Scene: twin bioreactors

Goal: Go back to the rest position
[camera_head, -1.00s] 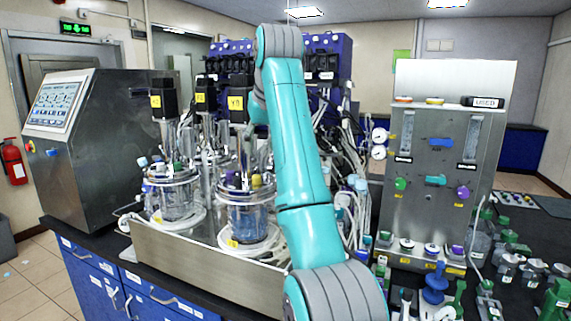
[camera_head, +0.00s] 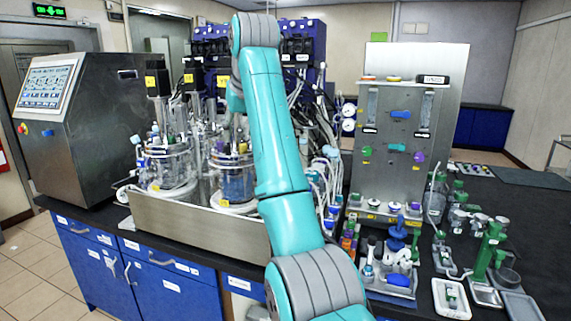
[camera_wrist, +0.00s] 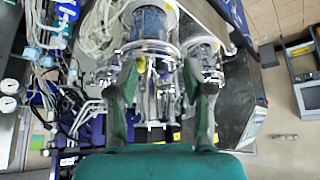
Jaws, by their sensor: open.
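My gripper (camera_wrist: 158,88) shows in the wrist view with its two fingers spread apart, open and with nothing held between them. Past the fingers, the glass vessels of the twin bioreactors show, one with blue liquid (camera_wrist: 150,22). In the head view my turquoise arm rises in front of the bench and bends at the top; my gripper is hidden there. The two bioreactor vessels, left (camera_head: 168,165) and right (camera_head: 232,178), stand upright in a steel tray (camera_head: 190,222) to the left of my arm.
A steel control console (camera_head: 85,125) stands at the left. A gas panel (camera_head: 395,140) stands right of my arm. Green stands, bottles and small trays (camera_head: 450,298) crowd the black bench at the right. Tiled floor (camera_head: 30,270) is clear at the front left.

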